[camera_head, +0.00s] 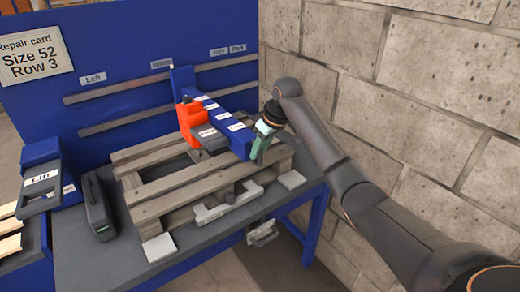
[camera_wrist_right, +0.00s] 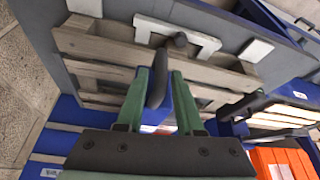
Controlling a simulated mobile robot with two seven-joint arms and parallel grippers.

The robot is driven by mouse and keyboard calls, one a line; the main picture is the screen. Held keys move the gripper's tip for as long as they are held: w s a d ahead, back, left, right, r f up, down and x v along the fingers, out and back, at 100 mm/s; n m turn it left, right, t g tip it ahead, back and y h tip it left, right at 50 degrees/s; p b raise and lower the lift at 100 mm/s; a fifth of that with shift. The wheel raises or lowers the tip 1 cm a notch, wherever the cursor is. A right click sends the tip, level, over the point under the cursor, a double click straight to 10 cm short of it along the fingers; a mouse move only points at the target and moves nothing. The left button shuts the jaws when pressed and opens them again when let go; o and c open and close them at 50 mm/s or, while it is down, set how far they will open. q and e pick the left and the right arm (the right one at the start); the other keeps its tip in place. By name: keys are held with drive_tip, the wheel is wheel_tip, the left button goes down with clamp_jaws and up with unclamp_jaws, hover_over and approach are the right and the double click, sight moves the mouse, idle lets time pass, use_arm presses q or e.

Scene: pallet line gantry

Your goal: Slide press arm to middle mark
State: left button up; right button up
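The blue press arm (camera_head: 225,115) reaches out from the rail on the blue back panel over the pallet (camera_head: 160,205). Its upright (camera_head: 182,80) stands just right of the small middle sign (camera_head: 161,64). An orange block (camera_head: 190,115) sits beside the arm. My right gripper (camera_head: 259,150) is at the arm's front end. The fingertips' contact is partly hidden. My left gripper is out of view.
Other signs read Left (camera_head: 92,78) and Park (camera_head: 238,47). A grey bracket (camera_head: 228,203) lies at the pallet's front. A dark box (camera_head: 96,208) stands left on the table, beside a blue unit (camera_head: 42,175). A block wall (camera_head: 430,90) closes the right side.

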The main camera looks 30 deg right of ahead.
drive_tip(key=shift+o, duration=0.9)
drive_tip(key=v, duration=1.2)
drive_tip(key=shift+r+b, duration=0.2)
drive_tip(key=shift+b, duration=0.2)
drive_tip(key=shift+s, duration=0.1)
